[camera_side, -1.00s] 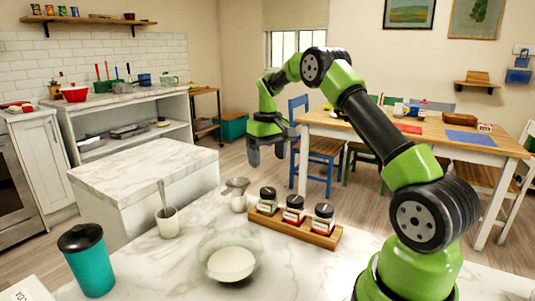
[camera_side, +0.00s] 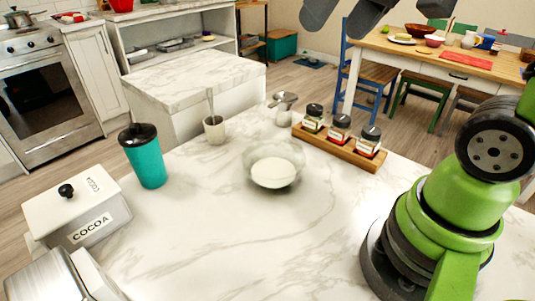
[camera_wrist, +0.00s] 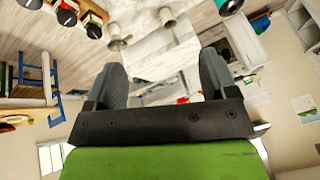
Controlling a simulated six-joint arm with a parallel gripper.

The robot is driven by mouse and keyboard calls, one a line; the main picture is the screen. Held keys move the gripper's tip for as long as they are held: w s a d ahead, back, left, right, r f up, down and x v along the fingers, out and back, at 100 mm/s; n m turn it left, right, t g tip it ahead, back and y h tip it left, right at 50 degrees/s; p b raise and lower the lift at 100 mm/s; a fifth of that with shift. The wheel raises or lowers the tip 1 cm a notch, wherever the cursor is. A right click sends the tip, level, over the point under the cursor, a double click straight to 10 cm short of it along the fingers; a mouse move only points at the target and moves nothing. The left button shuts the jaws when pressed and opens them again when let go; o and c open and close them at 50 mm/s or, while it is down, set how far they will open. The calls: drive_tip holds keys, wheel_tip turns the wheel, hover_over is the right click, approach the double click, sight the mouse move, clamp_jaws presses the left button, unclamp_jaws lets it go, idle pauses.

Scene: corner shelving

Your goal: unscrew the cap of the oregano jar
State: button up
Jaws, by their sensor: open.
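Three spice jars with black caps stand upright in a row in a wooden rack on the marble counter in the side view: a left jar with green on it (camera_side: 314,118), a middle jar (camera_side: 340,131) and a right jar (camera_side: 368,142). The labels are too small to read, so I cannot tell which is oregano. All caps look seated. My gripper (camera_side: 350,12) is cut off at the top edge, above and apart from the jars. In the wrist view my gripper (camera_wrist: 163,76) is open with nothing between its fingers; jars (camera_wrist: 95,25) show at upper left.
A glass bowl (camera_side: 272,168) of white contents stands left of the rack (camera_side: 335,150). A metal funnel-like piece (camera_side: 284,108), a cup with a spoon (camera_side: 214,130), a teal tumbler (camera_side: 146,162) and a cocoa box (camera_side: 78,210) also stand there. The front counter is clear.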

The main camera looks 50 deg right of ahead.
drive_tip(key=shift+t+y, duration=0.6)
drive_tip(key=shift+t, duration=0.2)
drive_tip(key=s+a, duration=0.1)
drive_tip(key=s, duration=0.1)
drive_tip(key=s+a+f, duration=0.1)
drive_tip(key=s, duration=0.1)
drive_tip(key=s+a+f, duration=0.1)
drive_tip(key=s, duration=0.2)
drive_tip(key=shift+a, duration=0.15)
drive_tip(key=m+g+h, duration=0.2)
drive_tip(key=m+g, duration=0.5)
drive_tip(key=m, duration=0.7)
hover_over(315, 107)
wheel_tip(315, 107, down, 15)
drive_tip(key=shift+a+f, duration=0.1)
drive_tip(key=shift+f, duration=4)
